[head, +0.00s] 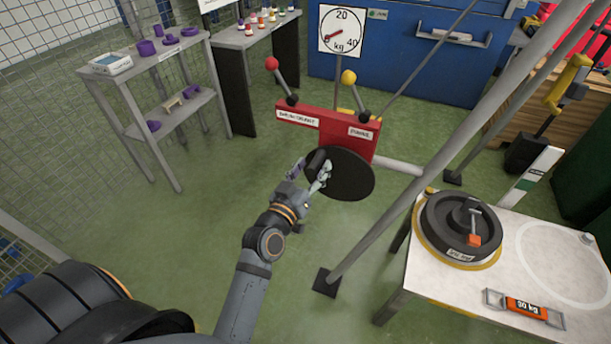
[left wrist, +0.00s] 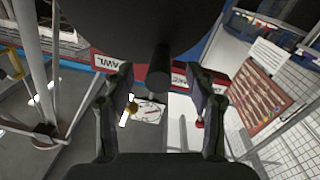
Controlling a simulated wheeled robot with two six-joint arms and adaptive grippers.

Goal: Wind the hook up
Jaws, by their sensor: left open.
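A black round crank wheel (head: 350,178) is mounted below a red panel (head: 349,131). Its dark handle peg (head: 317,158) sticks out at the wheel's upper left. My left gripper (head: 311,174) is open beside the wheel, at the peg. In the left wrist view, the peg (left wrist: 159,72) lies between the spread fingers (left wrist: 161,100), and the dark wheel (left wrist: 158,22) fills the top; contact with the peg cannot be told. A small grey and orange piece (head: 474,238) shows at the dark round weight on the white table; I cannot tell whether it is the hook. My right gripper is out of view.
Red-knobbed (head: 271,63) and yellow-knobbed (head: 348,77) levers rise from the panel. A kg dial (head: 341,30) stands behind. A slanting grey post (head: 440,165) crosses right of the wheel. The white table (head: 408,285) carries the round weight (head: 452,222). Green floor is open on the left.

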